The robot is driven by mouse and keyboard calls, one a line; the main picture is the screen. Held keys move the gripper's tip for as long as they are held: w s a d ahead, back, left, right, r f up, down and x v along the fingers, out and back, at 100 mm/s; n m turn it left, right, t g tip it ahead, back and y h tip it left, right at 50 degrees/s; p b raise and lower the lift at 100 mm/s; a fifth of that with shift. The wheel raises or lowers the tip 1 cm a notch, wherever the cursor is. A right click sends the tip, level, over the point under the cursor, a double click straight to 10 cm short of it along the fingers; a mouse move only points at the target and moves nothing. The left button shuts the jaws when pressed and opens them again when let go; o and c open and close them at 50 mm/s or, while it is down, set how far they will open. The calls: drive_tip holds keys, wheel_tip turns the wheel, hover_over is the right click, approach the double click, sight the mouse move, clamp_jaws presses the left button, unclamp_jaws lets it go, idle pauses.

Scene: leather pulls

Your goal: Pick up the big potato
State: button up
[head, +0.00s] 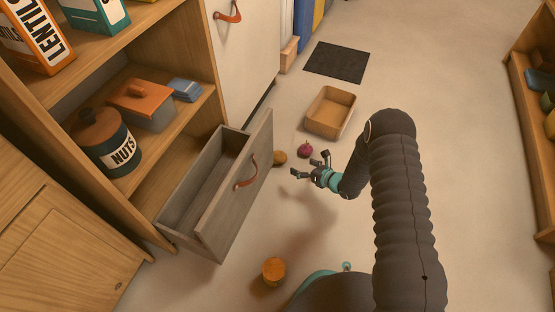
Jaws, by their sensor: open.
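A brown, rounded potato (279,158) lies on the floor just right of the open drawer's front. It is the only potato I can make out, and its size is hard to judge. My gripper (309,166) is open and empty, with its fingers spread and pointing left towards the drawer. It appears a little to the right of the potato and nearer to me, apart from it. Its height above the floor is hard to tell.
A purple-red onion (305,150) lies just beyond my gripper. A grey drawer (222,215) stands open and looks empty. A tan bin (330,111) and a dark mat (337,62) lie farther back. An orange round object (273,271) is near my base. The floor at right is clear.

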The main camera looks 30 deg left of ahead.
sight(278, 157)
drive_tip(key=shift+s+a+f, duration=0.2)
drive_tip(key=shift+s+f, duration=0.05)
drive_tip(key=shift+f, duration=0.15)
drive_tip(key=shift+n, duration=0.3)
drive_tip(key=b+x, duration=0.1)
drive_tip(key=x, duration=0.6)
drive_tip(key=shift+a+f, duration=0.1)
drive_tip(key=shift+a, duration=0.2)
drive_tip(key=shift+b+x, duration=0.55)
drive_tip(key=shift+x, duration=2.4)
drive_tip(key=c, duration=1.2)
